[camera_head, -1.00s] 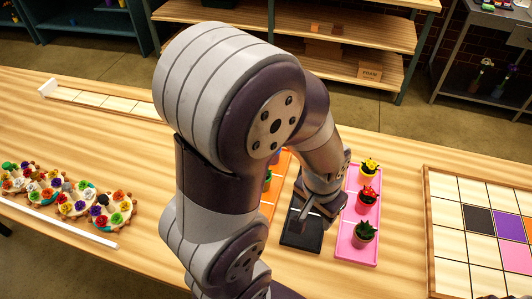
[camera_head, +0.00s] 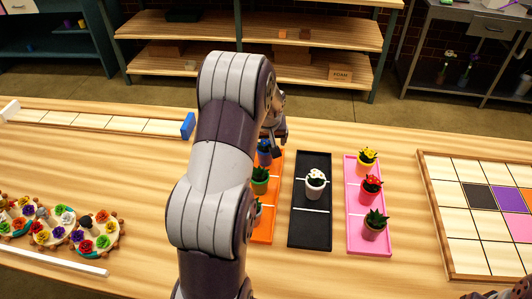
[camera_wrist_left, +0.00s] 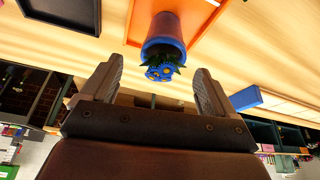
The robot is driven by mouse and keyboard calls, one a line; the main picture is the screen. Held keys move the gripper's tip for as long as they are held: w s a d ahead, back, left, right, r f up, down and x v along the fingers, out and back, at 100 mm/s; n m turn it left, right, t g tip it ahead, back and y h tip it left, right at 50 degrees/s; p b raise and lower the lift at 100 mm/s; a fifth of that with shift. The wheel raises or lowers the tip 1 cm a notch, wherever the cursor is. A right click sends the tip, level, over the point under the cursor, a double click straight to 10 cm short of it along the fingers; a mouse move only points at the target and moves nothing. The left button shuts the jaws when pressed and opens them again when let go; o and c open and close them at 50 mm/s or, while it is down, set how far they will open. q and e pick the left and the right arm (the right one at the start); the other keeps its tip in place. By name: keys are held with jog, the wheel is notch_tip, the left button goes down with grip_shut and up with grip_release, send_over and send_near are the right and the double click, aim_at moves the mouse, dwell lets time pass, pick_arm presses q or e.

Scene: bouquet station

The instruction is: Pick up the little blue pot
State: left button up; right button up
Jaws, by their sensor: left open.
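The little blue pot (camera_head: 264,158) stands at the far end of the orange tray (camera_head: 264,232), partly hidden by my left arm and gripper in the head view. In the left wrist view the blue pot (camera_wrist_left: 166,30), with a blue flower and dark green leaves, shows ahead of my left gripper (camera_wrist_left: 158,88). Its flower end lies near the space between the two spread fingers, with clear room on both sides. My left gripper (camera_head: 273,148) is open and empty, close to the pot in the head view. My right gripper does not show.
A white-flowered pot (camera_head: 315,181) stands on the black tray (camera_head: 310,232). Green plants (camera_head: 260,183) share the orange tray. The pink tray (camera_head: 354,233) holds three pots. A blue block (camera_head: 188,125) stands at the end of the tile strip. A tiled board (camera_head: 455,225) lies right.

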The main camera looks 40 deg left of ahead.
pick_arm(q)
jog(key=shift+x, duration=1.35)
jog(key=shift+s+a, duration=0.1)
jog(key=shift+s, duration=0.05)
jog(key=c, duration=1.4)
